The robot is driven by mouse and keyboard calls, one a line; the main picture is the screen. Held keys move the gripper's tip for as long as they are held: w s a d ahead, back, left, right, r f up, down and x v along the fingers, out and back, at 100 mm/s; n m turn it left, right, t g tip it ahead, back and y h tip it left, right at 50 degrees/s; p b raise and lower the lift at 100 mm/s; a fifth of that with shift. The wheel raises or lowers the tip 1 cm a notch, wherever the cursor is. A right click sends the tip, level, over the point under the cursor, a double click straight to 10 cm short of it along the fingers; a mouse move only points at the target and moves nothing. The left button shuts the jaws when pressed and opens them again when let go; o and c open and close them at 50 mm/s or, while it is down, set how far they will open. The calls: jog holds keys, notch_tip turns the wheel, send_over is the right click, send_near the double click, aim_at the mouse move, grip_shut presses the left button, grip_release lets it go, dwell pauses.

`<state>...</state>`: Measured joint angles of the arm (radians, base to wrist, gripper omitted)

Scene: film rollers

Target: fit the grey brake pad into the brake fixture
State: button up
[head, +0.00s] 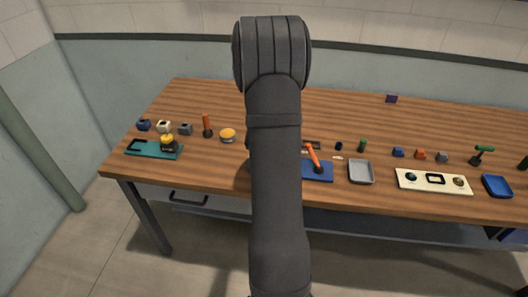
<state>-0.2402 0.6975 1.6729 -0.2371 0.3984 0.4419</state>
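Two small grey blocks show in the head view: one (185,129) at the left in a row with a blue and a white block, and one (442,157) at the right beside an orange and a blue block. I cannot tell which is the brake pad. A teal plate (136,153) with a black bracket and a yellow-and-black part lies in front of the left row. A cream panel (409,183) with a black square frame between two round parts lies in front of the right row. Either could be the brake fixture; I cannot tell. My gripper is out of view.
My dark arm hides the table's middle. The table's rear is mostly clear.

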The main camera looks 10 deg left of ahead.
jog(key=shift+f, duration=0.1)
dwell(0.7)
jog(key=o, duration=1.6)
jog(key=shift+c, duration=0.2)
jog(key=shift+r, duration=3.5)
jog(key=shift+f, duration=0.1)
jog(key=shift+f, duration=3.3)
